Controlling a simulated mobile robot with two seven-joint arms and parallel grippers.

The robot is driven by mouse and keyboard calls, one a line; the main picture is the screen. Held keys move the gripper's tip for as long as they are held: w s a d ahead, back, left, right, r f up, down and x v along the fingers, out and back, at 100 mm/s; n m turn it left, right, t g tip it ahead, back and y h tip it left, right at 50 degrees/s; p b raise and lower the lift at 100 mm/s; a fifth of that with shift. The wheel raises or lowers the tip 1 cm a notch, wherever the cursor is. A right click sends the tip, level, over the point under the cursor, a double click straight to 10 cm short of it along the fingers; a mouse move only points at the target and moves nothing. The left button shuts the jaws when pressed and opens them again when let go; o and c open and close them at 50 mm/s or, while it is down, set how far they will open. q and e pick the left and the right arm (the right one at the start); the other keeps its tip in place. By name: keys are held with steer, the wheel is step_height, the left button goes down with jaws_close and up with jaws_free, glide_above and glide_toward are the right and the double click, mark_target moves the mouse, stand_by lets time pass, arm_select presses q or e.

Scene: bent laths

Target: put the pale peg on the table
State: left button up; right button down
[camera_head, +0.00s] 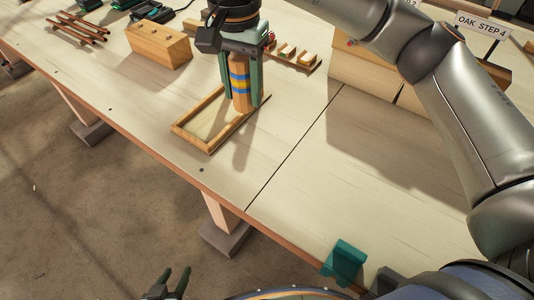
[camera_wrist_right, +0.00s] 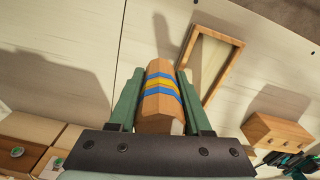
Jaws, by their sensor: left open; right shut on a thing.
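My right gripper (camera_head: 243,100) is shut on a light wooden peg (camera_head: 239,82) with blue and yellow bands, held upright, pointing down. In the right wrist view the peg (camera_wrist_right: 160,88) sits between the green fingers of my right gripper (camera_wrist_right: 155,100). The peg's lower end is by the right side of a shallow wooden frame (camera_head: 182,131) on the table (camera_head: 285,115); I cannot tell whether it touches the table. My left gripper (camera_head: 176,282) is open and empty at the bottom of the head view, off the table's front edge.
A wooden block (camera_head: 158,47) stands behind the frame, with brown rods (camera_head: 78,30) further left. A small rack of pieces (camera_head: 292,55) lies behind the peg. A big wooden box (camera_head: 362,72) stands at the back right. A teal bracket (camera_head: 343,262) is at the front edge. The table's middle is clear.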

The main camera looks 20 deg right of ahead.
steer(key=s+f, duration=0.2)
steer(key=s+d+f, duration=0.1)
steer(key=s+f, duration=0.1)
steer(key=s, duration=0.1)
steer(key=s+f, duration=0.3)
steer(key=shift+d, duration=0.4)
step_height(320, 180, down, 3)
steer(key=shift+s+f+p, duration=0.1)
steer(key=shift+s+p, duration=0.05)
steer(key=shift+p, duration=0.25)
steer(key=shift+f, duration=0.3)
steer(key=shift+c, duration=1.7)
jaws_free()
step_height(320, 180, up, 12)
steer(key=shift+r, duration=0.15)
